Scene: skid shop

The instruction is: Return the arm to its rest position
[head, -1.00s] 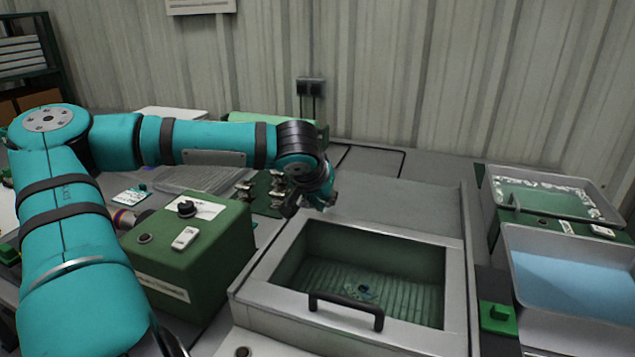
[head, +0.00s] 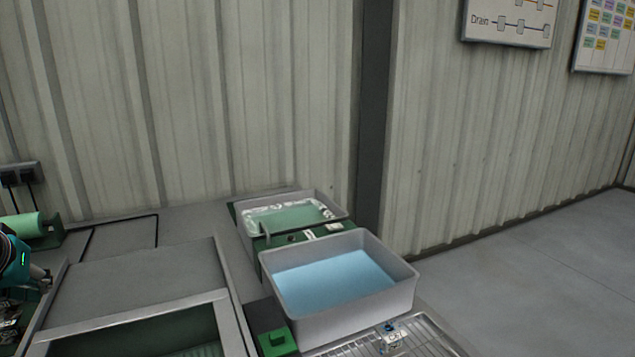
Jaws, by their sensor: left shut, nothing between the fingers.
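My left arm shows only at the far left edge of the head view. Its wrist end and left gripper (head: 38,274) are partly cut off by the frame edge. The gripper is shut and empty, above the bench just left of the grey machine with the green-lined well (head: 130,318). The rest of the left arm is out of view. My right gripper is not in view.
A grey tub of blue liquid (head: 340,285) and a tray with a green bath (head: 290,213) stand right of the well. A green block (head: 277,342) and a wire rack (head: 420,340) are in front. Open floor (head: 540,260) lies right.

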